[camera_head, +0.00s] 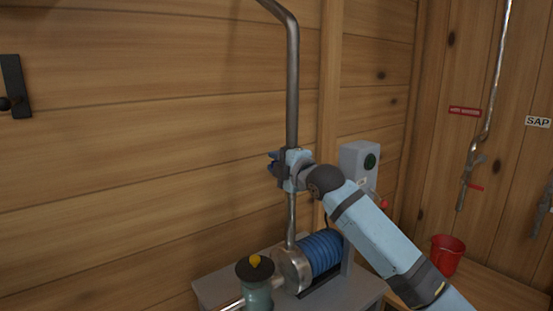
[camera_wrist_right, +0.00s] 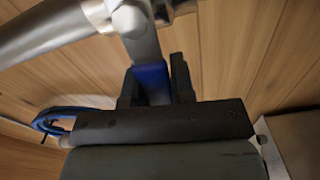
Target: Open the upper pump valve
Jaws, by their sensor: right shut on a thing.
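The upper pump valve sits on the upright metal pipe (camera_head: 292,95) above the pump (camera_head: 293,268). In the head view my right gripper (camera_head: 279,167) is at the valve and hides most of it. In the right wrist view the valve's lever is a flat metal arm (camera_wrist_right: 138,38) with a blue grip (camera_wrist_right: 152,84). The blue grip is between my two dark fingers, which are shut on it. The lever stands out roughly across the pipe, which also shows in the right wrist view (camera_wrist_right: 45,30). My left gripper is not in view.
The pump has a blue ribbed motor (camera_head: 321,252) on a grey stand (camera_head: 215,288). A grey control box (camera_head: 358,160) is behind my right arm. A red bucket (camera_head: 446,256) is at right.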

